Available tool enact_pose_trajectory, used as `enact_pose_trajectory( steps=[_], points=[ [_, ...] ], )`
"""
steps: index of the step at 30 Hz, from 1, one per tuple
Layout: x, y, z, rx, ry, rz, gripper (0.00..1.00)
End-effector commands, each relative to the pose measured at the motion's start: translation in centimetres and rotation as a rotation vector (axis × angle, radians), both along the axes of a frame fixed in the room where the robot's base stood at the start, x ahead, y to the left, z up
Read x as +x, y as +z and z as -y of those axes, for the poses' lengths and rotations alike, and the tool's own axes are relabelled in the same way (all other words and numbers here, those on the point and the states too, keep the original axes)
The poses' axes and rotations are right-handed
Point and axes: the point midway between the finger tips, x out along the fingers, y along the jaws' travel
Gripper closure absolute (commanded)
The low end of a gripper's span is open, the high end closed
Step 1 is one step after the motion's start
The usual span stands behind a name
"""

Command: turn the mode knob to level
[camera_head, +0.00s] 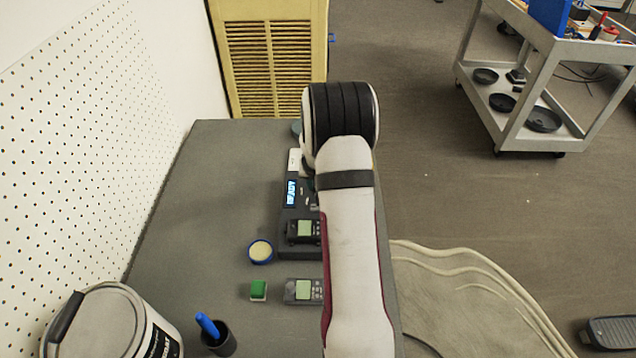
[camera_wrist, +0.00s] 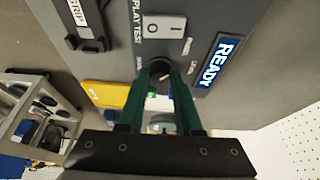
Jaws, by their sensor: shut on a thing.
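The mode knob (camera_wrist: 160,66) is a round black dial on the dark grey panel in the wrist view. My gripper (camera_wrist: 161,78) has two green fingers, one on each side of the knob, shut on it. A small label on each side of the knob is too blurred to read surely. The fingers partly cover the knob, and I cannot tell surely where its pointer aims. In the head view the dark device (camera_head: 286,228) lies on the bench, partly behind my arm, which hides the knob and my gripper.
A lit READY display (camera_wrist: 216,61) and a rocker switch (camera_wrist: 164,26) are near the knob. A yellow part (camera_wrist: 104,94) lies beyond. On the bench are a round tin (camera_head: 261,251), a green block (camera_head: 258,290), a grey meter (camera_head: 303,291) and a pen cup (camera_head: 221,343).

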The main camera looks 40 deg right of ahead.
Motion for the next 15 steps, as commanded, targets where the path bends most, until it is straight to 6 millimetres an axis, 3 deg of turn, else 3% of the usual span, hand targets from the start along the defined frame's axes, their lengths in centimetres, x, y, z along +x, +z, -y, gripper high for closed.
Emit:
enact_pose_trajectory(
  steps=[8, 15],
  points=[
    [0.03, 0.03, -0.03, 0.0, -0.015, 0.0, 1.0],
    [0.15, 0.06, -0.12, -0.001, -0.128, -0.001, 1.0]
  ],
)
